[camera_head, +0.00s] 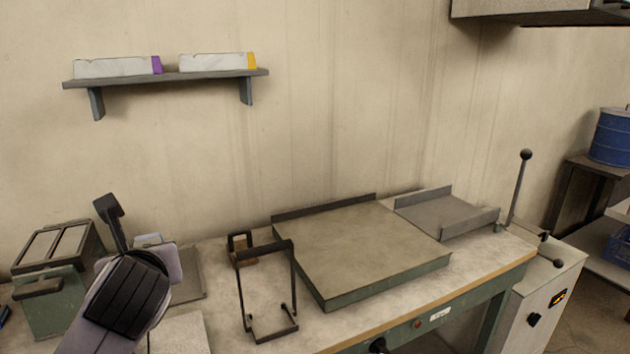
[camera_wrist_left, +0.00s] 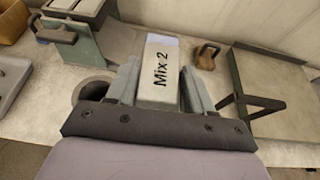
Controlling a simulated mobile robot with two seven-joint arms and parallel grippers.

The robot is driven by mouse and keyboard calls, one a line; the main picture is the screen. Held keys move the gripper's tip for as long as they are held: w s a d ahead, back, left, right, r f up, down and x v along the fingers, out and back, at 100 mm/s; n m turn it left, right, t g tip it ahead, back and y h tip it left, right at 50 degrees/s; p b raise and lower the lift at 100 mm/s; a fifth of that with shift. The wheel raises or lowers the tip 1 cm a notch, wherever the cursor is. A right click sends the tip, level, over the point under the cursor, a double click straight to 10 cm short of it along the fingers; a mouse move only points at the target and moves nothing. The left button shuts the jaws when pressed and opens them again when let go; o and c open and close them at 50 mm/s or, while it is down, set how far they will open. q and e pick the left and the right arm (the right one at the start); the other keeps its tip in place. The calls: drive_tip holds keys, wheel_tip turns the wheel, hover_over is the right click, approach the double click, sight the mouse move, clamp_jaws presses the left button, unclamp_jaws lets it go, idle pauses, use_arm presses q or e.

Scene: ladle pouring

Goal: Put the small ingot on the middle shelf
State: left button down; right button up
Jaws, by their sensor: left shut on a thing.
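My left gripper (camera_wrist_left: 161,86) is shut on a pale grey block-shaped ingot (camera_wrist_left: 160,72) marked "Mix 2", with a finger on each side. In the head view my left wrist is at the lower left and hides the fingers; only a pale bit of what seems to be the ingot (camera_head: 149,239) shows behind it, above the bench. A grey wall shelf (camera_head: 166,77) at the upper left holds two whitish blocks, one with a purple end (camera_head: 115,67) and one with a yellow end (camera_head: 215,62). I cannot tell which shelf is the middle one. My right gripper is not in view.
A green box with a framed lid (camera_head: 50,262) stands at the left. A dark upright frame (camera_head: 267,290) and a wide green-edged plate (camera_head: 355,245) are on the bench. A smaller tray (camera_head: 447,215) and a lever (camera_head: 518,188) are to the right. The wall between is clear.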

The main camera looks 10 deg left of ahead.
use_arm(q)
drive_tip(key=s+d+f+m+t+h, duration=0.1)
drive_tip(key=s+d+f+m+h, duration=0.2)
drive_tip(key=f, duration=0.3)
drive_tip(key=s+d+f+m+t+h, duration=0.1)
drive_tip(key=s+d+f+m+h, duration=0.2)
drive_tip(key=s+d+f+h, duration=0.1)
wheel_tip(320, 180, down, 3)
drive_tip(key=shift+d+r+m, duration=0.1)
drive_tip(key=shift+d+m, duration=0.2)
drive_tip(key=shift+d, duration=0.55)
drive_tip(key=shift+w+a, duration=0.1)
drive_tip(key=shift+w, duration=0.05)
